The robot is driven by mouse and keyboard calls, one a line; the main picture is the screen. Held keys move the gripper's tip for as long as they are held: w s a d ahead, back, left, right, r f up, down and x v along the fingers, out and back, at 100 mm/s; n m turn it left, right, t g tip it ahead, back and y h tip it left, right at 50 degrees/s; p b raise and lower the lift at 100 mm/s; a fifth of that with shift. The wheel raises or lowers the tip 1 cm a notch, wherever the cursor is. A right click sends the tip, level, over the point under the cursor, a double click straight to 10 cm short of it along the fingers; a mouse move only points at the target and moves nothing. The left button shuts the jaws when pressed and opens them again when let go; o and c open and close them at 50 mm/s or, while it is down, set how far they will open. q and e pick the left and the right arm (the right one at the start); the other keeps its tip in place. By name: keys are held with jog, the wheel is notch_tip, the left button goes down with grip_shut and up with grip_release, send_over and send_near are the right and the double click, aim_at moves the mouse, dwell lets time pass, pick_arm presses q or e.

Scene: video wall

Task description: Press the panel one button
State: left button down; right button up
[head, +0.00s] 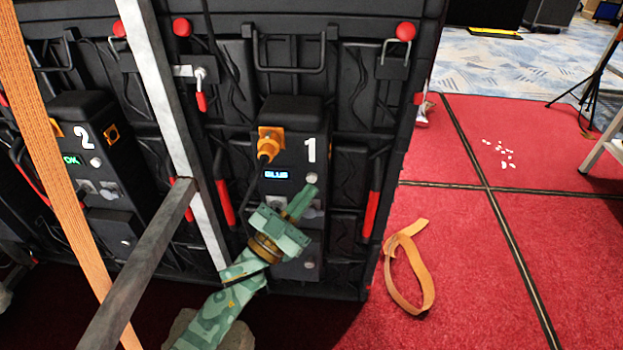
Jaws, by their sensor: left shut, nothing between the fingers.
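Panel one (294,118) is a black box marked with a white 1, with an orange connector (268,143) and a small display reading "BLUE" (277,175). Its round, pale button (312,179) sits right of the display. My left gripper (308,192), green camouflage, is shut and empty, with its fingertips just below the button. I cannot tell if they touch it. The gripper body covers part of the panel's lower half. My right gripper is not in view.
Panel two (85,110), showing "OK", stands to the left. A grey bar (140,262) and an orange strap (45,130) cross the left side. A loose orange strap (408,270) lies on the red carpet (465,255) at right, which is mostly clear.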

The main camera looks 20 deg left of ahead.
pick_arm(q)
jog(key=shift+w, duration=0.1)
dwell(0.7)
jog(key=shift+w+a, duration=0.1)
jog(key=shift+w, duration=0.2)
jog(key=shift+w+a, duration=0.15)
jog(key=shift+w, duration=0.25)
dwell(0.7)
dwell(0.3)
jog(key=shift+s+d+p, duration=0.25)
jog(key=shift+s+p, duration=0.1)
jog(key=shift+s, duration=0.45)
jog(key=shift+s, duration=0.1)
jog(key=s+p, duration=0.1)
jog(key=s, duration=0.1)
jog(key=s+d+p, duration=0.1)
jog(key=s, duration=0.1)
jog(key=shift+s+d, duration=0.2)
jog(key=shift+s, duration=0.15)
